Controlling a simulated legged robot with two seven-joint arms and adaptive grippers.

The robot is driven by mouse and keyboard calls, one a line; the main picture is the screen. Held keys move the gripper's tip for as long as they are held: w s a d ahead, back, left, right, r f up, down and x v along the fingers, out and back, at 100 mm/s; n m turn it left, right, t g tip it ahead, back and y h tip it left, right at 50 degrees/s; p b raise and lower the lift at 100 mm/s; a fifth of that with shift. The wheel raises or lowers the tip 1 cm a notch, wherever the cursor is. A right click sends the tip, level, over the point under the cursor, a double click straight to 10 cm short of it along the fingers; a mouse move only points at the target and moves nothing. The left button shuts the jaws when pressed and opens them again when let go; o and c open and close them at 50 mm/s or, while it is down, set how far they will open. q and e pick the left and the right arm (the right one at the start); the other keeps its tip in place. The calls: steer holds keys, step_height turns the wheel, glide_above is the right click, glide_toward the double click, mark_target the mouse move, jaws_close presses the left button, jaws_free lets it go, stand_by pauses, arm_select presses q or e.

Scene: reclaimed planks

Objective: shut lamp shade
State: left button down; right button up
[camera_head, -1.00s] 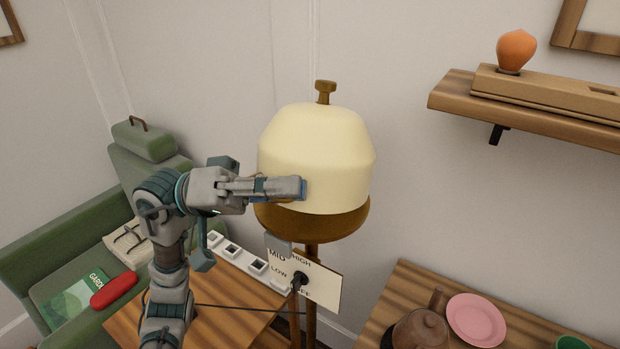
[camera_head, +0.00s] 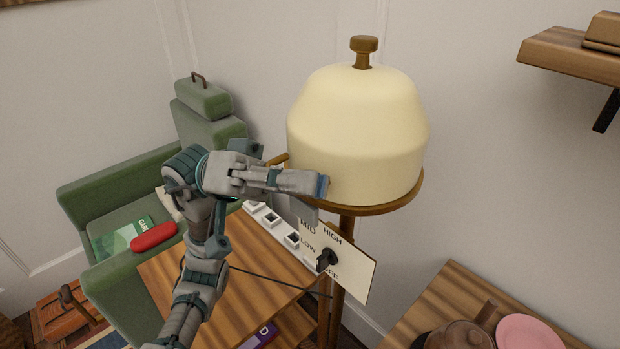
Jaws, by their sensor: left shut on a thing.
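The lamp shade (camera_head: 358,125) is a cream dome with a brown knob on top, in the middle right. Its lower edge sits close to a brown wooden rim (camera_head: 400,203) on a wooden post; I see no clear gap on the right. My left gripper (camera_head: 320,188) is at the shade's lower left edge, shut on the lamp shade there; the fingers hide the exact hold. A short wooden bar (camera_head: 277,160) shows behind the gripper. My right gripper is not in view.
A switch plate (camera_head: 345,262) with a black knob hangs below the shade. A small wooden table (camera_head: 240,275) with a white socket strip stands under my arm. A green armchair (camera_head: 130,215) is at left, a shelf (camera_head: 570,58) upper right, another table (camera_head: 445,300) lower right.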

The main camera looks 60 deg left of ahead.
arm_select(q)
steer(key=shift+d+f, duration=0.2)
steer(key=shift+f, duration=0.15)
steer(key=c, duration=1.5)
jaws_free()
steer(key=shift+a, duration=0.2)
steer(key=v, duration=1.2)
steer(key=shift+w+a, duration=0.1)
steer(key=shift+a, duration=0.1)
